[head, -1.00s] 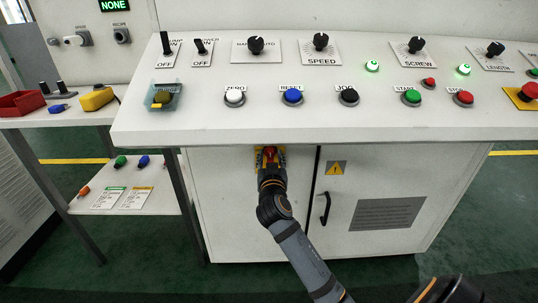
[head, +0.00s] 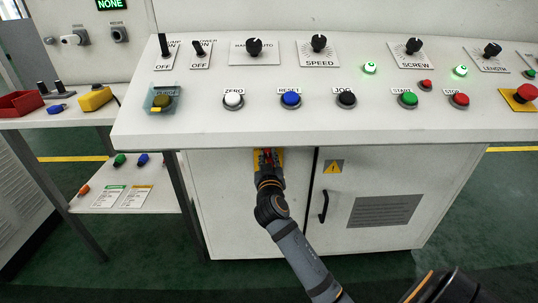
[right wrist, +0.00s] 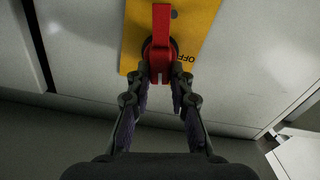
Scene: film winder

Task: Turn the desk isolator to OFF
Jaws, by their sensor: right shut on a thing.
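The desk isolator is a red handle (right wrist: 161,28) on a yellow plate (right wrist: 197,18) on the white cabinet front, just under the desk's overhang. In the head view the yellow plate (head: 278,154) is partly covered by my right gripper (head: 269,173). In the right wrist view my right gripper (right wrist: 160,88) is shut on the red handle, a finger on either side. The plate looks tilted against the handle there. An upside-down "OFF" mark shows on the plate just right of the handle. My left gripper is not in view.
The desk's front edge (head: 330,143) hangs right above the gripper. A cabinet door handle (head: 323,206) and a yellow warning sign (head: 333,167) are to the right. A side shelf (head: 150,199) stands to the left. The floor in front is clear.

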